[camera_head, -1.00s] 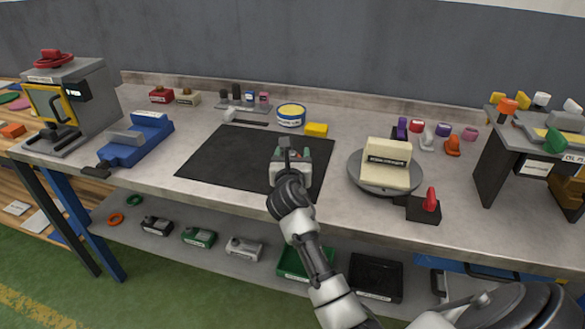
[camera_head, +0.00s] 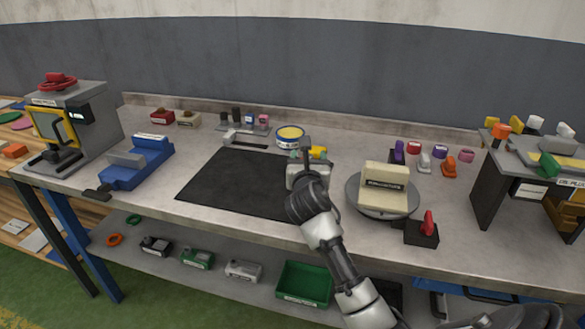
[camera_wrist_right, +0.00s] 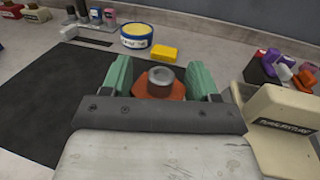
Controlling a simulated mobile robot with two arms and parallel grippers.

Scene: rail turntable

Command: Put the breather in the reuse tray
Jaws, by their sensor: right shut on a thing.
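My right gripper (camera_head: 306,163) is over the bench by the right edge of the black mat (camera_head: 235,183). In the right wrist view its teal fingers (camera_wrist_right: 162,82) are shut on a rust-red part with a round grey top (camera_wrist_right: 160,82), which I take to be the breather. The gripper body hides its lower part, and in the head view it is mostly hidden. A green tray (camera_head: 304,284) stands on the lower shelf below the gripper; its label is too small to read, so I cannot tell if it is the reuse tray. My left gripper is not in view.
Right of the gripper, a cream block (camera_head: 385,188) stands on a round grey turntable (camera_head: 357,202), with a red-lever box (camera_head: 421,233) in front. A yellow-topped tin (camera_head: 290,136) stands behind the gripper. A blue vise (camera_head: 137,163) is on the left.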

